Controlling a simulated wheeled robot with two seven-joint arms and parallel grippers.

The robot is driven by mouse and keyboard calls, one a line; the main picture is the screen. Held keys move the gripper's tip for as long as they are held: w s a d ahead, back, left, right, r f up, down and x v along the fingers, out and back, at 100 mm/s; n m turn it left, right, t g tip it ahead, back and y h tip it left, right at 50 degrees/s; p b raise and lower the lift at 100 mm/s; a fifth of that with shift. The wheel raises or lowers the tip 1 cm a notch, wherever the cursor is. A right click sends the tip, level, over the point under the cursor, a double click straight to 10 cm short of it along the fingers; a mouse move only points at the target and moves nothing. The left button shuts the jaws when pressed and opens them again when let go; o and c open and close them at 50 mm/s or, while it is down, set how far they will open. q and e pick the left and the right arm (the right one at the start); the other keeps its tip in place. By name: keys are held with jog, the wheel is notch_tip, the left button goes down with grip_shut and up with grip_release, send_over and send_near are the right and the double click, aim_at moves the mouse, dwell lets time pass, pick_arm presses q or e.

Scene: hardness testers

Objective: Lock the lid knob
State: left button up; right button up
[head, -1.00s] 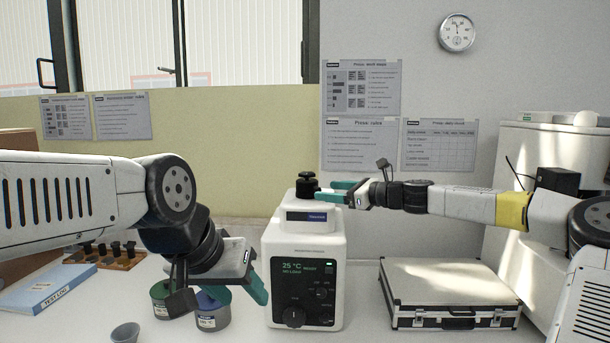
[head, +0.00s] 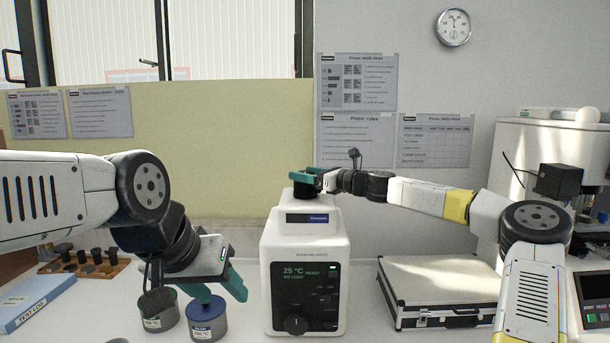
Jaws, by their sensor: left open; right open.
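The white press (head: 305,258) stands upright on the bench in the middle of the head view. Its black lid knob (head: 304,199) is on top and partly hidden by the teal fingers of my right gripper (head: 308,177). That gripper is open, with its fingers level with the knob's upper part; I cannot tell whether they touch it. The press screen (head: 302,272) reads 25 °C, READY, NO LOAD. My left gripper (head: 221,292) is open and empty, pointing down to the left of the press, near a blue-lidded pot (head: 207,325).
A green-banded pot (head: 159,319) stands beside the blue-lidded pot. A silver case (head: 440,285) lies right of the press. A rack (head: 103,270) with several dark pieces and a blue test log (head: 32,302) are at the left.

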jog(key=shift+w+a, duration=0.15)
jog(key=shift+a, duration=0.1)
jog(key=c, duration=1.4)
